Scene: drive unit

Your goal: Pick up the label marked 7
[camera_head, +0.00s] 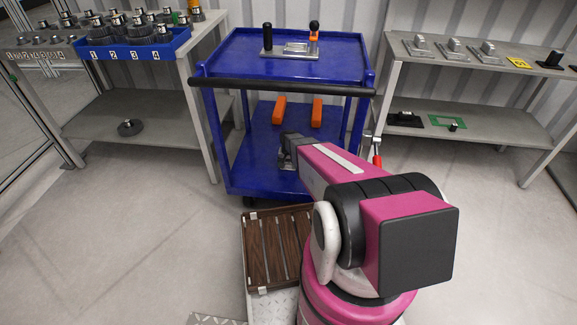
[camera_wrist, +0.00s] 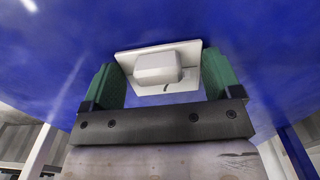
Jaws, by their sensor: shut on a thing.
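My gripper (camera_wrist: 160,82) has green fingers at both sides of a pale grey plate with a raised block on it (camera_wrist: 155,67) in the wrist view. It is shut on this piece, and a blue surface fills the background. No number is readable on the piece, so I cannot tell whether it is the label marked 7. In the head view my gripper (camera_head: 288,148) is small, dark and partly hidden by my arm, in front of the blue cart's lower shelf. A yellow label (camera_head: 518,62) lies on the right table; its mark is not clearly readable.
The blue cart (camera_head: 235,65) carries a fixture (camera_head: 290,50) on top and two orange blocks on its lower shelf. Several grey plates with handles (camera_head: 452,46) lie on the right table. A blue tray (camera_head: 125,50) of gears stands on the left table. The left floor is clear.

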